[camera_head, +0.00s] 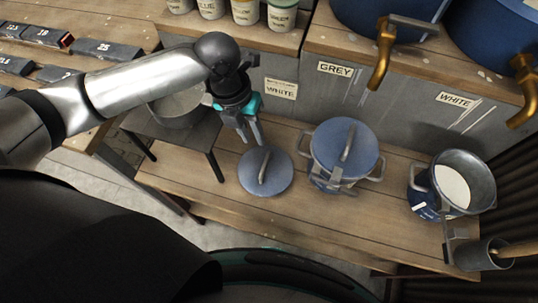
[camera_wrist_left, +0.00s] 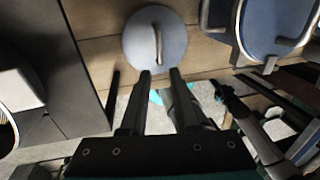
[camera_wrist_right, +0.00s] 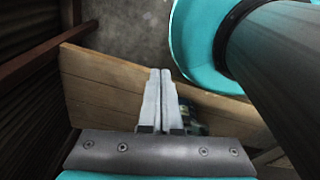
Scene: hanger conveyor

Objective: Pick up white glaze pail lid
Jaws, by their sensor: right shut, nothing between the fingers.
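A loose round blue-grey lid (camera_head: 265,171) with a bar handle lies flat on the wooden bench; it also shows in the left wrist view (camera_wrist_left: 172,48). An open pail (camera_head: 420,178) with white contents stands at the right, under a WHITE label. My left gripper (camera_head: 250,138) is open and empty, above the bench just behind and left of the loose lid. In the left wrist view its fingertips (camera_wrist_left: 160,75) point towards the lid's edge and handle. My right gripper (camera_wrist_right: 160,72) is shut and empty, seen only in the right wrist view, with the bench's wooden surface behind it.
A lidded pail (camera_head: 345,150) with side handles stands right of the loose lid. A grey stand (camera_head: 192,137) with a metal pot (camera_head: 180,108) is on the left. Brass taps (camera_head: 383,55) overhang behind. A cup with a wooden-handled tool (camera_head: 480,256) hangs at front right.

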